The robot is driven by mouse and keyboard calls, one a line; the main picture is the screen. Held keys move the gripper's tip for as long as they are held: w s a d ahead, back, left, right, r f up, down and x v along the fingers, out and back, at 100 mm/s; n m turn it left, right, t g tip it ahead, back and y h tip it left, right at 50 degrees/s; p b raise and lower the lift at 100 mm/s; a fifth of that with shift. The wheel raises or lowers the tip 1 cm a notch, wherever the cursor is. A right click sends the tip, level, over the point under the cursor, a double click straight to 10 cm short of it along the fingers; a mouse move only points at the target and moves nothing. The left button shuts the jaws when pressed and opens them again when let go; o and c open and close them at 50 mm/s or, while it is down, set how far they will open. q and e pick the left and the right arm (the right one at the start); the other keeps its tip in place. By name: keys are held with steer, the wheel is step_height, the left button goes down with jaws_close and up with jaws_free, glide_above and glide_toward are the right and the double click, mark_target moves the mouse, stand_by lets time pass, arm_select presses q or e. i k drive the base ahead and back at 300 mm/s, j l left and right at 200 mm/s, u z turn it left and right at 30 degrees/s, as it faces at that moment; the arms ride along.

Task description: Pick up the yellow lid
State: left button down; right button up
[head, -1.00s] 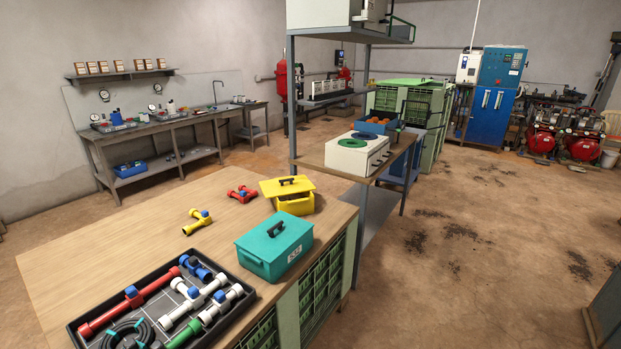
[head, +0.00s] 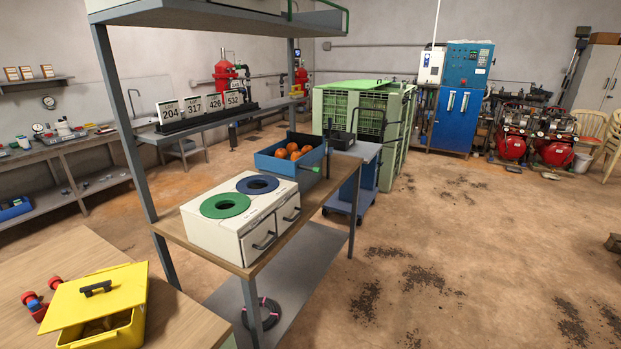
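The yellow lid (head: 88,302) is a flat panel with a black handle (head: 96,288) on top. It lies tilted and askew across the yellow box (head: 134,322) at the near left, on the wooden table. Part of the box's open inside shows below the lid's near edge. Neither of my grippers is in the head view.
Red and blue pipe fittings (head: 40,300) lie left of the box. Right of it stands a shelf unit with a white two-drawer box (head: 242,218), a blue bin of orange items (head: 291,160) and number cards (head: 204,108). The floor (head: 430,240) at right is mostly open.

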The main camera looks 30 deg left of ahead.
mark_target(76, 301)
steer(key=i+u, duration=0.1)
steer(key=i, duration=0.75)
steer(key=i+l+u, duration=0.15)
steer(key=i, duration=0.7)
steer(key=u, duration=3.2)
